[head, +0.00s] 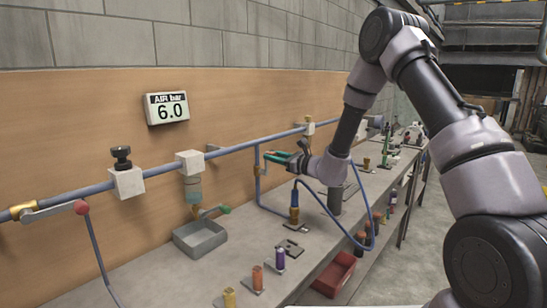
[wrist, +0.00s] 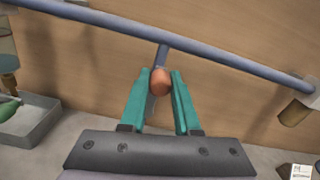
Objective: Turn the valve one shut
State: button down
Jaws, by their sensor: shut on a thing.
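My gripper (wrist: 160,78) has green fingers set around an orange-red knob (wrist: 160,83) and is shut on it. The knob sits in front of a thin drop pipe (wrist: 162,55) below the blue main pipe. I take it for the handle of valve one, though no label shows. In the head view my gripper (head: 272,156) is at the drop pipe (head: 257,180), and its fingers hide the knob there. The valve body is mostly hidden behind the fingers and knob. Another lever (head: 50,211) with a red ball end is on the pipe at the far left.
A display (head: 167,108) reads AIR bar 6.0. A grey tray (head: 200,238) stands on the bench under a filter unit (head: 193,188). Several coloured fittings line the bench's front. A blue hose (head: 335,220) loops below my arm. A red bin (head: 335,274) is lower down.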

jog(key=shift+d, duration=0.1)
jog(key=w+d+f+m, duration=0.2)
jog(key=w+f+m, duration=0.1)
jog(key=m, duration=0.6)
jog(key=w+d+f+m, duration=0.2)
jog(key=f+m, duration=0.2)
jog(key=m, duration=0.5)
jog(key=shift+w+d+f, duration=0.25)
jog(key=shift+w, duration=0.15)
jog(key=shift+f, duration=0.1)
dwell(0.5)
jog(key=c, duration=0.6)
grip_release()
